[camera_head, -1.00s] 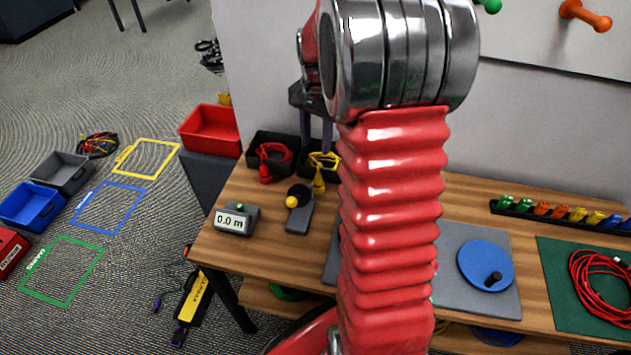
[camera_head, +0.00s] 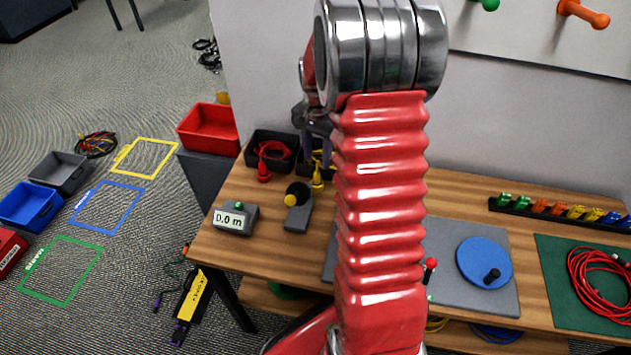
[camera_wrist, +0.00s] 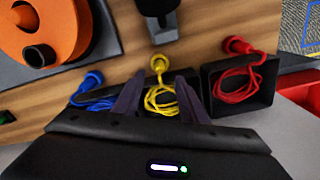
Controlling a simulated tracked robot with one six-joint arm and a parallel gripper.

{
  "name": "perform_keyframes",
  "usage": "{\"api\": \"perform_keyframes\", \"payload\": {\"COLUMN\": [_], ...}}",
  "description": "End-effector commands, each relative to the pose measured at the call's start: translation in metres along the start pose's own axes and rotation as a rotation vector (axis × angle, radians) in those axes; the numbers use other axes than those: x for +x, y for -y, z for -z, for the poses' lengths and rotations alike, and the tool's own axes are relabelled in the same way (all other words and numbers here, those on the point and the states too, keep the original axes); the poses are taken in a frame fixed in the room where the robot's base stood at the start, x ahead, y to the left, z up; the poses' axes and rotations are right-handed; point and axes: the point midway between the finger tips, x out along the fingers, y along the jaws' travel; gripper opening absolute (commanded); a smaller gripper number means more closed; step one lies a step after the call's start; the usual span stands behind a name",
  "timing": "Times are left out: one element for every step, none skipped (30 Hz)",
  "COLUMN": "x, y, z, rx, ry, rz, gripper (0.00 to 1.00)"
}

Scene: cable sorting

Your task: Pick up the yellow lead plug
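The yellow lead plug (camera_wrist: 158,64) hangs over the front edge of a black bin, with its yellow lead (camera_wrist: 160,98) coiled behind it. In the head view the plug (camera_head: 317,180) shows just left of my red arm. My gripper (camera_wrist: 157,84) is open, its two dark fingers apart on either side of the yellow lead and pointing toward the plug. Nothing is held between them. In the head view my gripper (camera_head: 316,160) is above the yellow lead's bin and partly hidden by my arm.
The red plug (camera_wrist: 236,45) and its bin (camera_wrist: 268,92) are to the right in the wrist view. The blue plug (camera_wrist: 92,80) is to the left. A dark device (camera_wrist: 160,22) lies in front of the yellow plug. An orange reel (camera_wrist: 40,30) is farther left.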

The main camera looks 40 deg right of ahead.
Motion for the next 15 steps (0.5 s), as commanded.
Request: {"api": "perform_keyframes", "payload": {"x": [0.008, 0.012, 0.017, 0.019, 0.022, 0.023, 0.024, 0.025, 0.025, 0.025, 0.025, 0.025, 0.025, 0.025, 0.025], "y": [0.000, 0.000, 0.000, -0.001, -0.001, -0.001, 0.000, 0.000, 0.000, 0.000, 0.000, 0.000, 0.000, 0.000, 0.000], "z": [0.000, 0.000, 0.000, 0.000, 0.000, 0.000, 0.000, 0.000, 0.000, 0.000, 0.000, 0.000, 0.000, 0.000, 0.000], "rx": [0.000, 0.000, 0.000, 0.000, 0.000, 0.000, 0.000, 0.000, 0.000, 0.000, 0.000, 0.000, 0.000, 0.000, 0.000], "ry": [0.002, 0.002, 0.002, 0.002, 0.002, 0.001, 0.001, 0.000, 0.000, 0.000, 0.000, 0.000, 0.000, 0.000, 0.000], "rz": [-0.002, -0.002, -0.002, -0.002, -0.002, -0.001, -0.001, 0.000, 0.000, 0.000, 0.000, 0.000, 0.000, 0.000, 0.000], "gripper": [0.39, 0.39, 0.39, 0.39, 0.39, 0.39, 0.39, 0.39, 0.39, 0.39, 0.39, 0.39, 0.39, 0.39, 0.39]}}
